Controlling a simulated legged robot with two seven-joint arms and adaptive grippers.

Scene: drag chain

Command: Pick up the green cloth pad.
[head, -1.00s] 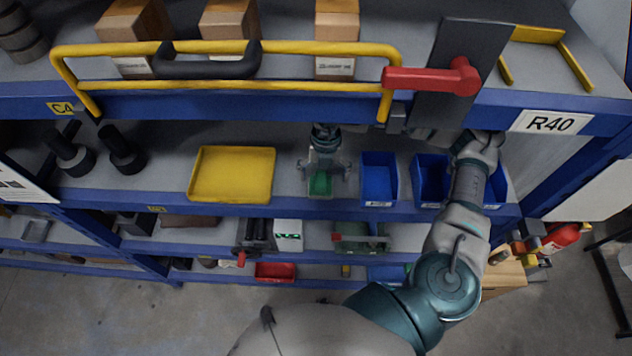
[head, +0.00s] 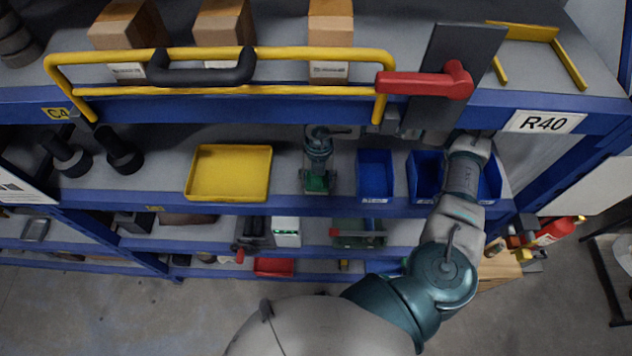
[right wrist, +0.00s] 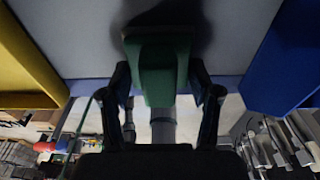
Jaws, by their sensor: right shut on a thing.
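The green cloth pad (head: 316,184) is on the middle shelf, between the yellow tray and the blue bins. My right gripper (head: 317,178) reaches it from above and is shut on it. In the right wrist view the pad (right wrist: 158,68) stands between the two fingers (right wrist: 162,100), one on each side. A dark shadow lies on the grey shelf behind it. I cannot tell whether the pad still touches the shelf. My left gripper is in neither view.
A yellow tray (head: 230,172) lies left of the pad. Blue bins (head: 375,176) stand to its right, close to my right forearm. The upper shelf's blue edge (head: 230,108), with a yellow rail (head: 110,54) and a red lever (head: 425,84), overhangs the area.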

